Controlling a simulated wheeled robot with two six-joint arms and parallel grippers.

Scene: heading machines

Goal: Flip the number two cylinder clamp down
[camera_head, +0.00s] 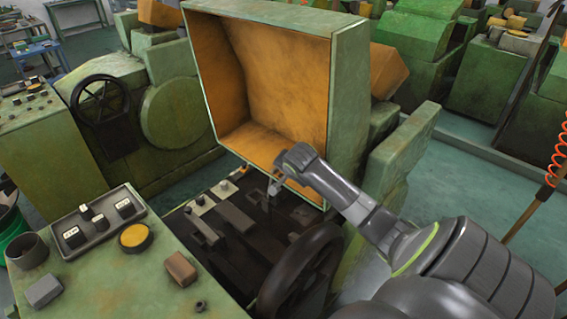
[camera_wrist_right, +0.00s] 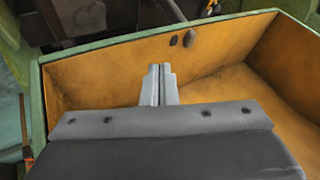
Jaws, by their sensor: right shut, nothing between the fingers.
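Several clamps and blocks lie in a row in the dark machine bed in the head view. A long grey clamp bar (camera_head: 205,230) lies toward the left of the row, and a darker block (camera_head: 236,217) sits to its right. I cannot read numbers on them, so I cannot tell which is number two. My right gripper (camera_head: 274,187) is above the right part of the row, at the front edge of the raised cover. In the right wrist view its fingers (camera_wrist_right: 158,84) are together and empty, against the orange inside of the cover. My left gripper is not in view.
The raised green cover (camera_head: 348,95) with an orange inside stands over the bed. A black handwheel (camera_head: 300,275) is in front, below my right arm. A green bench (camera_head: 150,280) at left carries a tray (camera_head: 72,222), a yellow-topped tin (camera_head: 135,238) and loose blocks.

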